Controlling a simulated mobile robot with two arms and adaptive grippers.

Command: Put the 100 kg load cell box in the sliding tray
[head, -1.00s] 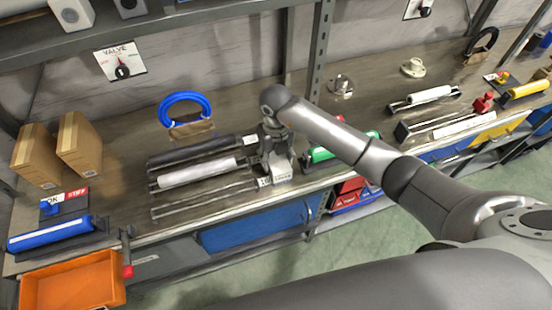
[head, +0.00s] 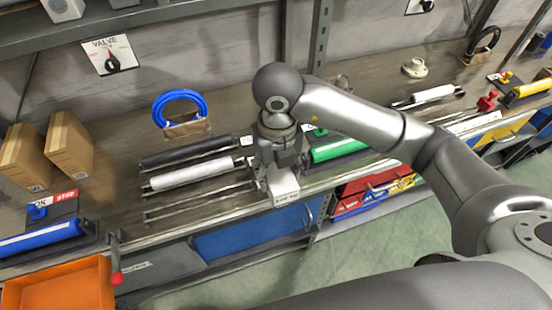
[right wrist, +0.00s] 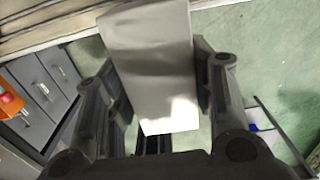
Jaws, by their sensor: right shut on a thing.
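The load cell box (head: 284,187) is white with small print on its face. My right gripper (head: 276,160) is shut on it, pointing down by the bench's front edge, right of the roller rack. In the right wrist view the plain pale box (right wrist: 152,65) sits between the two fingers. I cannot tell whether it touches the bench. An orange tray (head: 62,292), seemingly the sliding tray, is at the lower left at the bench front; the visible part of its inside is empty. My left gripper is not in view.
A red-knobbed lever (head: 116,278) stands at the orange tray's right edge. A blue roller (head: 40,238), cardboard boxes (head: 70,145) and a rack with a white roller (head: 190,173) lie along the bench. A green roller (head: 338,150) is right of my gripper.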

